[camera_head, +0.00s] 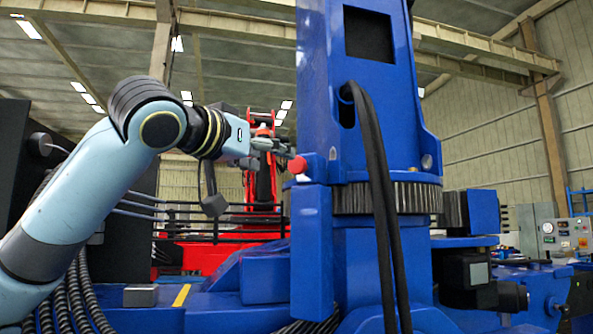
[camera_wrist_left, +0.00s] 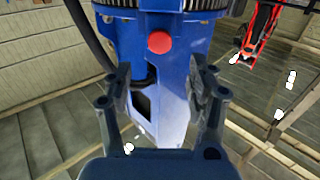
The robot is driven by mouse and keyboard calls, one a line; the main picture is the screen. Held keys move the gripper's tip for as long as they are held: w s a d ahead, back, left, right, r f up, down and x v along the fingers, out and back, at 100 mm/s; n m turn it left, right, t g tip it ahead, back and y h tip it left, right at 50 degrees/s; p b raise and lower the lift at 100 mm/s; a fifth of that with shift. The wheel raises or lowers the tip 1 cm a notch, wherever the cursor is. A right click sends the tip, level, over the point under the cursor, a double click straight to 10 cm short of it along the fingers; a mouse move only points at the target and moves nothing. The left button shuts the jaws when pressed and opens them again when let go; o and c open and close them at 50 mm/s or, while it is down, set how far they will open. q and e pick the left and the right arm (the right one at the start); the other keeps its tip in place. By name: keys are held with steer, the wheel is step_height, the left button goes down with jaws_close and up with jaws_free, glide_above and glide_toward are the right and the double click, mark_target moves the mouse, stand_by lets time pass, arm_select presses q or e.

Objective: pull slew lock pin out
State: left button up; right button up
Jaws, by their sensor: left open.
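The slew lock pin shows as a round red knob (camera_head: 297,165) on the left side of the blue crane column (camera_head: 375,130), just above the toothed slew ring (camera_head: 400,198). In the left wrist view the red knob (camera_wrist_left: 159,42) sits ahead of my fingers, above the middle of the picture. My left gripper (camera_head: 280,150) is close to the knob, with its fingers pointing at it. In the left wrist view the left gripper (camera_wrist_left: 160,85) is open and empty, with a finger to each side and the knob beyond them. The pin's shaft is hidden. My right gripper is not in view.
Black hoses (camera_head: 372,180) hang down the front of the column. A blue upright housing (camera_head: 311,245) stands below the knob. A red machine (camera_head: 262,190) and dark rails are behind. A control panel (camera_head: 566,238) stands at the far right. Open air lies left of the knob.

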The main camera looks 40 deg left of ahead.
mark_target(295, 166)
arm_select(q)
steer(key=w+p, duration=0.1)
steer(key=w, duration=0.5)
steer(key=w+p, duration=0.1)
steer(key=w, duration=0.2)
steer(key=shift+a+p, duration=0.3)
steer(key=shift+p, duration=0.05)
steer(key=shift+w+a+f, duration=0.1)
steer(key=shift+w, duration=0.5)
jaws_close()
